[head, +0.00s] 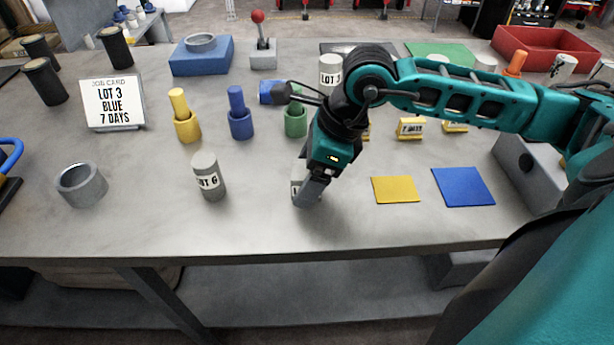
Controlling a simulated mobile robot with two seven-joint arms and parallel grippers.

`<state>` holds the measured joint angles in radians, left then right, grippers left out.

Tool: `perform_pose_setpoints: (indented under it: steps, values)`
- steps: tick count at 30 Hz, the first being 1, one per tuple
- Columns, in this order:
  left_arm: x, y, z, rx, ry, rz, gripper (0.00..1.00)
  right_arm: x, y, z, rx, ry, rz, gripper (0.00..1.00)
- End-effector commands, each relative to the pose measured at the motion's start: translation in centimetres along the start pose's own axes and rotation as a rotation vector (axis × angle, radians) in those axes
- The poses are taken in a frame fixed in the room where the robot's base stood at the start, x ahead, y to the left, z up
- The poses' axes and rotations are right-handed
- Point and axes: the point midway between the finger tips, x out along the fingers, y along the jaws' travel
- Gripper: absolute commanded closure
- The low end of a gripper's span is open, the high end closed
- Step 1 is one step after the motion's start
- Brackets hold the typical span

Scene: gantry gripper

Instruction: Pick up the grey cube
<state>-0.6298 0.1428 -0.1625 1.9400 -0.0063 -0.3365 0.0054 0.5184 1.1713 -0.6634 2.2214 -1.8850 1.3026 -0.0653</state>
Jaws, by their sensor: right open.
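My right gripper (311,190) reaches down from the right to the front middle of the table. It is open, with a fingertip in front of a small light grey labelled piece (296,181). That piece is mostly hidden by the finger, so I cannot tell whether it is a cube or a cylinder, or whether the fingers touch it. A grey cylinder (208,178) marked LOT 6 stands to its left. My left gripper is not in view.
A grey ring (82,186) lies at the left. A yellow mat (395,190) and blue mat (463,187) lie to the right. The table front between ring and LOT 6 cylinder is clear.

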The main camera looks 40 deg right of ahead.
Motion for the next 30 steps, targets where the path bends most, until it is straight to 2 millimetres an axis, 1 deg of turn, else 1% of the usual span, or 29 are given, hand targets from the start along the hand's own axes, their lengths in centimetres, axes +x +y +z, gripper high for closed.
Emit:
perform_pose_setpoints:
  steps: [3,8,27,29,30]
  values:
    - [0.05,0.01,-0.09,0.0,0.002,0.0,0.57,0.44,-0.01,-0.01,0.0,0.0,0.0,0.17]
    - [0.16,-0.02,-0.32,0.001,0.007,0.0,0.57,0.42,-0.02,-0.01,0.0,0.0,-0.001,0.17]
    - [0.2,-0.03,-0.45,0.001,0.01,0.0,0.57,0.37,-0.03,0.0,0.0,0.0,-0.001,0.77]
    - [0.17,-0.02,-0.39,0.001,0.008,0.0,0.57,0.36,-0.03,0.0,0.0,0.0,-0.001,0.83]
    - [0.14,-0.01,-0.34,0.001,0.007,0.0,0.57,0.31,-0.06,0.06,0.0,-0.002,-0.002,0.84]
